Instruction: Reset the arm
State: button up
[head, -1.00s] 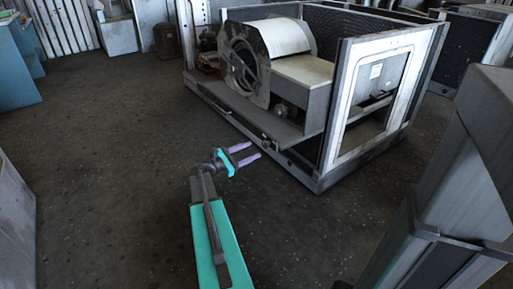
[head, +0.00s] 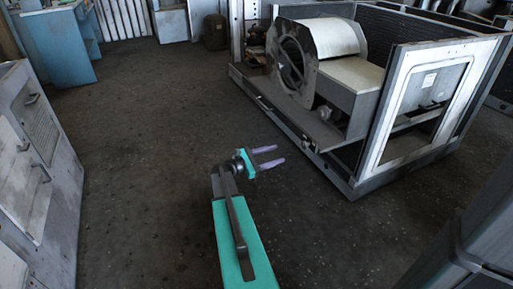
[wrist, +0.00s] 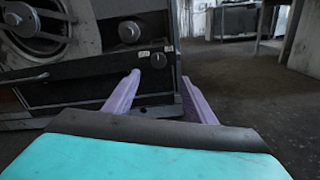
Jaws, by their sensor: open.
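My gripper (head: 270,157) is open and empty in the head view. Its two purple fingers are spread apart and point right, toward the blower housing, over bare floor. My teal arm reaches up from the bottom of the picture. The blower housing (head: 345,75) is a grey metal frame with a round fan drum and a circular opening, at the upper right. The gripper is short of the frame's near lower rail and apart from it. In the wrist view the two fingers (wrist: 157,98) also show apart, with a dark machine front with knobs (wrist: 100,75) beyond them on the left.
A grey cabinet with handles (head: 35,165) stands at the left edge. A blue cabinet (head: 57,45) is at the upper left. A grey metal body (head: 465,235) fills the lower right corner. The dark floor (head: 150,130) between is clear.

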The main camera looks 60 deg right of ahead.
jog(key=w+a+r+n+t+h+p, duration=0.2)
jog(key=w+a+n+t+p, duration=0.1)
jog(key=w+a+p, duration=0.5)
jog(key=w+a+f+n+t+y+p, duration=0.1)
jog(key=w+a+f+p, duration=0.15)
jog(key=a, duration=0.55)
jog(key=w+a+f+n+t+y+p, duration=0.15)
jog(key=a+p, duration=0.25)
jog(key=a, duration=0.5)
jog(key=s+a+f+m+y+p, duration=0.2)
jog(key=s+a, duration=0.4)
jog(key=a, duration=0.7)
jog(key=s+a+f+m+y+p, duration=0.3)
jog(key=s+a+m+y, duration=0.4)
jog(key=a, duration=0.7)
jog(key=s+a+f+m+g+y+p, duration=0.1)
jog(key=s+a+f+m+y+p, duration=0.2)
jog(key=s+a, duration=0.4)
jog(key=a+m+y+p, duration=0.1)
jog(key=a+y+p, duration=0.1)
jog(key=a, duration=0.5)
jog(key=shift+s+m, duration=0.25)
jog(key=shift+m, duration=0.1)
